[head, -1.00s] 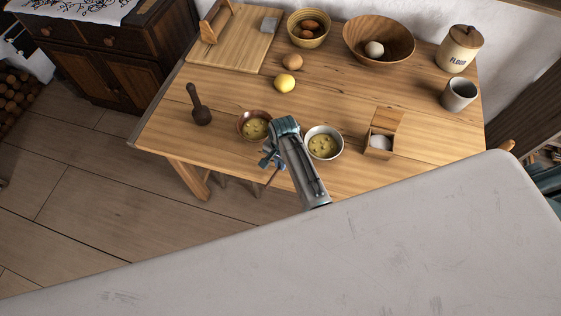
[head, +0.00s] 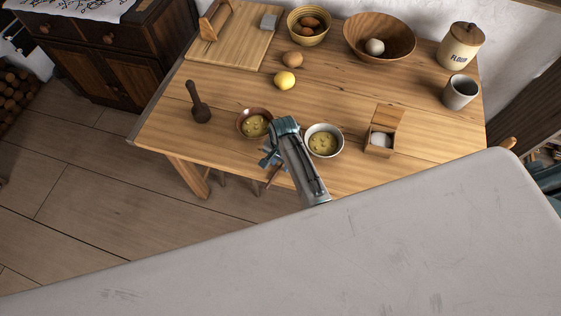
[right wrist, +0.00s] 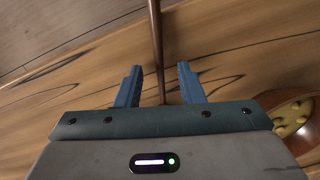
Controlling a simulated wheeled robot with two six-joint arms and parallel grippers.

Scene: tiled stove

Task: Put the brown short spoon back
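The brown short spoon shows as a thin brown handle in the right wrist view (right wrist: 157,50), running between the fingertips and across the table's front edge. A small part of the spoon (head: 272,177) shows below my right gripper in the head view; the rest is hidden. My right gripper (right wrist: 160,85) is open, with a blue finger on each side of the handle and a gap to both. In the head view the right gripper (head: 272,163) is at the table's front edge, between two bowls. My left gripper is not in view.
A brown bowl (head: 241,130) and a white bowl (head: 339,148) of yellow food flank my right gripper on the wooden table (head: 230,90). A wooden box (head: 380,143) stands right, a dark pestle-like tool (head: 200,108) left. The table's middle is mostly clear, with a lemon (head: 285,80) behind.

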